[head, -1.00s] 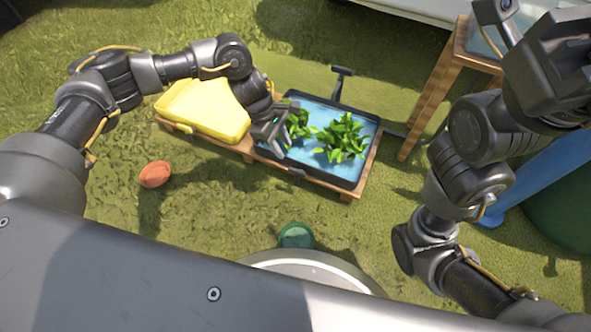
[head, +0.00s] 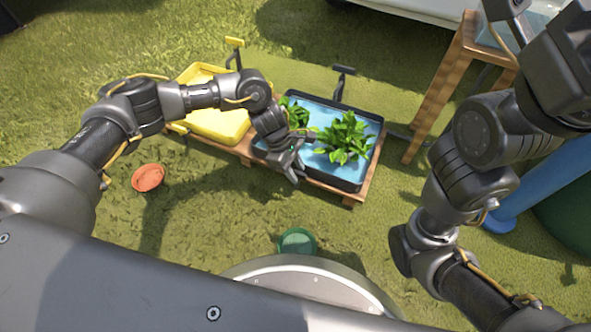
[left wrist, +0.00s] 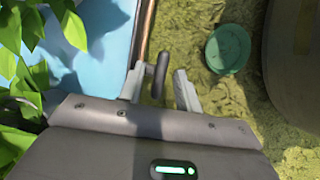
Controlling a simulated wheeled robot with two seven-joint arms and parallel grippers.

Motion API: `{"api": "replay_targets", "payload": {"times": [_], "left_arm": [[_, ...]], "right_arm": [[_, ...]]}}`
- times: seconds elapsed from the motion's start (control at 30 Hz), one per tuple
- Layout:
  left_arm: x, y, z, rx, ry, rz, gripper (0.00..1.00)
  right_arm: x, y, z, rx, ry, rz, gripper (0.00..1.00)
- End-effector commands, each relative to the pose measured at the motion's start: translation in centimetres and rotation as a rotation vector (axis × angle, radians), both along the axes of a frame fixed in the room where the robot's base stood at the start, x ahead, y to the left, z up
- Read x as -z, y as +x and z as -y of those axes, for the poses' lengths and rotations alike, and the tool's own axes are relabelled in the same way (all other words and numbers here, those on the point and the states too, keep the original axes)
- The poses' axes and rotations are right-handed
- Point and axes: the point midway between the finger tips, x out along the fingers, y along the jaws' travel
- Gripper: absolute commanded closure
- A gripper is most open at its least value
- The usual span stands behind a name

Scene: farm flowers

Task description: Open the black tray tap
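The black tray (head: 320,178) stands on a wooden stand and holds blue-lined water and leafy green plants. In the left wrist view, a dark upright tap handle (left wrist: 160,75) stands at the tray's front edge, between the two pale fingers of my left gripper (left wrist: 160,92). The fingers are apart, with a gap on at least the right side of the handle. In the head view my left gripper (head: 296,172) is at the tray's front edge and hides the tap. My right gripper (head: 510,18) is at the top right, partly cut off; its fingers are unclear.
A yellow tray (head: 218,122) is left of the black tray on the same stand (head: 240,152). An orange pot (head: 148,178) and a green pot (head: 297,241) are on the grass. A wooden table (head: 440,90) stands at the right, near a blue pipe (head: 540,185).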

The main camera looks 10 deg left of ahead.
Motion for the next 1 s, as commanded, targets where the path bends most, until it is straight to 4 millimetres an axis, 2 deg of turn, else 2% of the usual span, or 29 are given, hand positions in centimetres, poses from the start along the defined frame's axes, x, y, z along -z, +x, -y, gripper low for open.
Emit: {"api": "replay_targets", "payload": {"times": [0.07,0.3,0.67,1.0], "left_arm": [[0.0,0.0,0.0,0.000,0.000,0.000,0.69],[0.0,0.0,0.0,-0.001,0.000,0.000,1.00],[-0.1,-0.1,0.0,-0.032,0.000,0.000,1.00],[-0.4,-0.3,-0.1,-0.248,0.000,-0.002,1.00]], "right_arm": [[0.0,0.0,0.0,0.000,0.000,0.000,0.64],[0.0,0.0,0.0,0.000,0.000,0.000,0.64],[-0.4,0.0,0.0,0.000,0.000,-0.001,0.64],[-2.7,0.0,-0.2,0.000,-0.007,0.001,0.64]]}}
